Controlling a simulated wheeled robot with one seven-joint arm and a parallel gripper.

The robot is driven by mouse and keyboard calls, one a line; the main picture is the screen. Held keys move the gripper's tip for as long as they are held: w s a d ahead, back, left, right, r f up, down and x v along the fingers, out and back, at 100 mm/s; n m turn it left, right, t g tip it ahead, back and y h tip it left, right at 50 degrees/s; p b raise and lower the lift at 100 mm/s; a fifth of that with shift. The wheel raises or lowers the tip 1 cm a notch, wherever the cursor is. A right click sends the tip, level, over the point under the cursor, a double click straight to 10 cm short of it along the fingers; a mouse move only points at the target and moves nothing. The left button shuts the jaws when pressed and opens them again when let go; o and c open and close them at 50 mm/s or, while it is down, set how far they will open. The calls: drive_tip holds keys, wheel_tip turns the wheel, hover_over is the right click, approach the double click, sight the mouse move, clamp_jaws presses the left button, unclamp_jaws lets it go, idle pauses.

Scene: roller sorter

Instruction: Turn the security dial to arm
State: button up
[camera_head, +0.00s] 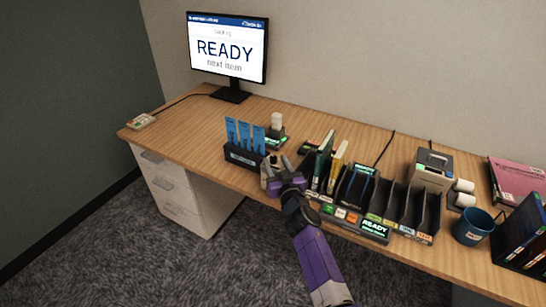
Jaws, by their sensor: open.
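My gripper (277,167), purple and grey, reaches over the front edge of the desk from below. Its two fingers are apart and point towards the back, close to the right end of the black holder with blue cards. A small beige-grey piece shows beside the left finger, partly hidden by the gripper; I cannot tell if it is the security dial. No dial face or arm marking is readable at this size. A small white box (141,121) with coloured marks lies at the desk's left end, wired towards the monitor.
The black holder (243,157) stands left of my gripper. A white cylinder on a dark base (277,124) stands behind. Right are a black slotted sorter (408,208), a grey printer-like box (432,169) and a blue mug (473,227). The monitor (227,48) reads READY. The desk's left is mostly clear.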

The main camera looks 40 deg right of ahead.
sight(274, 160)
drive_tip(key=shift+x, duration=1.6)
drive_tip(key=shift+c, duration=0.3)
clamp_jaws()
